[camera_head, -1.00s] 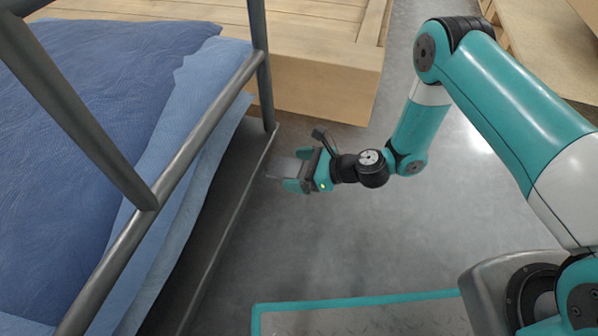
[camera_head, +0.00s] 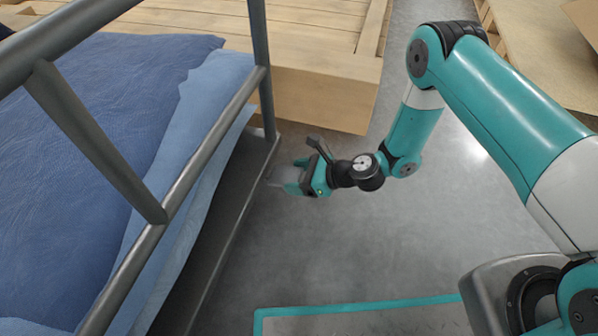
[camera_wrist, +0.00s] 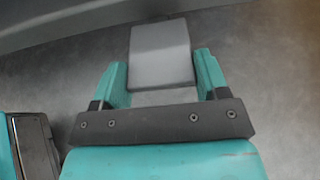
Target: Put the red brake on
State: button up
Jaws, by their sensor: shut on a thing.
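My gripper (camera_head: 294,177) is low over the floor, just right of the cart's (camera_head: 222,240) bottom edge near its far corner. Its teal fingers are shut on a flat grey plate (camera_wrist: 160,45). In the wrist view the plate lies between the two fingertips and reaches toward the dark cart edge (camera_wrist: 60,22). In the head view the plate (camera_head: 276,177) is pale and small beside the cart. No red shows on it or anywhere in view. Whether it joins the cart underneath cannot be told.
The cart has grey tube rails (camera_head: 205,155) and holds blue cloth (camera_head: 90,150). A wooden pallet or crate (camera_head: 315,95) stands close behind the gripper. Another wooden surface (camera_head: 540,55) is at the top right.

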jog(key=o, duration=1.3)
jog(key=shift+p+v, duration=4.3)
jog(key=shift+v, duration=4.45)
